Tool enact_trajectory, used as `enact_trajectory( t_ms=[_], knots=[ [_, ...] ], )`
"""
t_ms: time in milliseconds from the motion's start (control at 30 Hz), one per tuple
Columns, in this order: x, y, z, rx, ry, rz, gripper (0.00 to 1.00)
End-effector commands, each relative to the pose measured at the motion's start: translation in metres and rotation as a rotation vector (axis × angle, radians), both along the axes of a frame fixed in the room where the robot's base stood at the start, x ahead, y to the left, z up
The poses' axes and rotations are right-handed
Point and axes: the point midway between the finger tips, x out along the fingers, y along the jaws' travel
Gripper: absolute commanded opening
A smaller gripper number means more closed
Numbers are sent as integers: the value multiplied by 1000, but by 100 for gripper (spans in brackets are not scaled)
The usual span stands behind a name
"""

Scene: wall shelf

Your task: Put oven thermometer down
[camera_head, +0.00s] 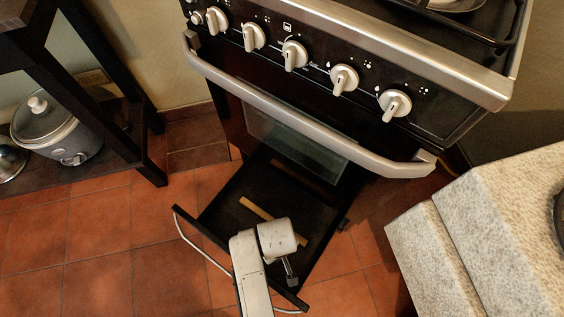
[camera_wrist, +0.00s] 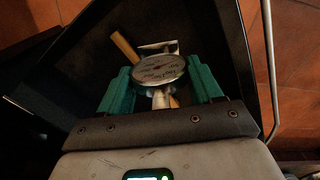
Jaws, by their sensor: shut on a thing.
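The oven thermometer (camera_wrist: 160,68) has a round, pale dial with a metal rim and a metal bracket. In the wrist view it sits between the two green fingers of my gripper (camera_wrist: 162,82), which is shut on it. In the head view my gripper (camera_head: 289,270) hangs over the open black drawer (camera_head: 232,191) beneath the oven. The thermometer cannot be made out clearly there. From these views I cannot tell how far it is above the drawer floor.
A long wooden-coloured stick or handle (camera_head: 257,209) lies in the drawer, partly hidden by my arm. The oven door handle (camera_head: 290,113) juts out above the drawer. A stone-topped counter (camera_head: 440,262) stands at right; a dark shelf with a slow cooker (camera_head: 50,137) stands at left.

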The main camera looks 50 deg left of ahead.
Motion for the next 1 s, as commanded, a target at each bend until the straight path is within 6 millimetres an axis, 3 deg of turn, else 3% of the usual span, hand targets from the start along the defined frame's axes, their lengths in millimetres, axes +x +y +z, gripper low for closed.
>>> enact_trajectory(
  t_ms=[33,200,467,700,1000],
  knots=[
    [0,0,-18,0,0,1,34],
    [0,0,-48,-1,0,1,34],
    [-1,0,-72,-2,1,1,34],
    [-1,0,-114,-2,1,2,34],
    [-1,0,-135,-1,1,2,34]
  ],
)
